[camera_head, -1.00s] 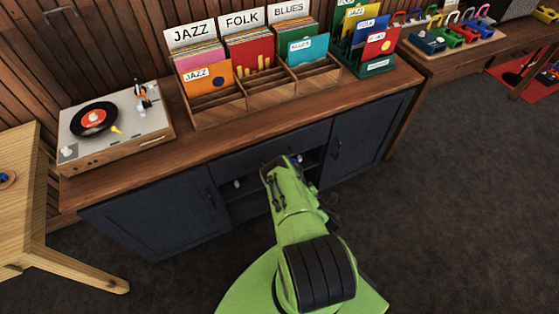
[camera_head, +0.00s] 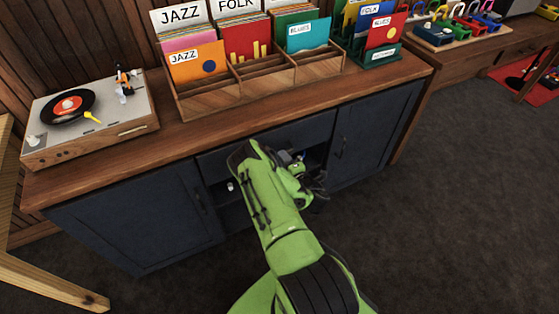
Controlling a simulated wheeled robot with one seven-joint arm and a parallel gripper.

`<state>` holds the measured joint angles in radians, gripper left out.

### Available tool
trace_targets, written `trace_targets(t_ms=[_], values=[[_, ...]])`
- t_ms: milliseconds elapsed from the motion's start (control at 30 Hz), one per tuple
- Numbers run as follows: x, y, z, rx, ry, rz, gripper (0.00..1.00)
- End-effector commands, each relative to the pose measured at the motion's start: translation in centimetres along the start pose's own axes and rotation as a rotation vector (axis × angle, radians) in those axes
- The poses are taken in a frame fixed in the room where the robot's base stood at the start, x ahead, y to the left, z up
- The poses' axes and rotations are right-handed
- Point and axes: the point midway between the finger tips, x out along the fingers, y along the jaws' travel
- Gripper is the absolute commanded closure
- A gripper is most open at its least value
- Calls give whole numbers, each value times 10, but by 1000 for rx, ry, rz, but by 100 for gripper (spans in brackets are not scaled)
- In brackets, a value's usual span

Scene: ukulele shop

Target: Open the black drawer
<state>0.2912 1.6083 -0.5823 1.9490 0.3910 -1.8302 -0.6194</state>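The black drawer (camera_head: 308,131) is the dark front at the top middle of the wooden-topped cabinet, between two dark doors. It looks closed. My green arm reaches up in front of it and covers its middle, so its handle is hidden. My gripper (camera_head: 314,187) is bent to the right, in front of the open shelf space below the drawer and near the right door. The fingers are small and dark, partly hidden by my arm, and I cannot tell whether they are open or touching anything.
The left door (camera_head: 140,215) and right door (camera_head: 368,138) have dark handles. Small items stand in the open shelf below the drawer. On the countertop are a turntable (camera_head: 134,128) and a record rack (camera_head: 210,104).

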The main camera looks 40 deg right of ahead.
Motion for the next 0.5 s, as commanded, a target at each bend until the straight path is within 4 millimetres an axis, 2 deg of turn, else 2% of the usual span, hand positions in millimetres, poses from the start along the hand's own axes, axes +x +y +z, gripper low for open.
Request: trace_targets(t_ms=[100,200,500], values=[[24,-1,-1,-3,3,1,68],[35,0,0,-1,2,-1,68],[40,1,0,2,-1,-1,68]])
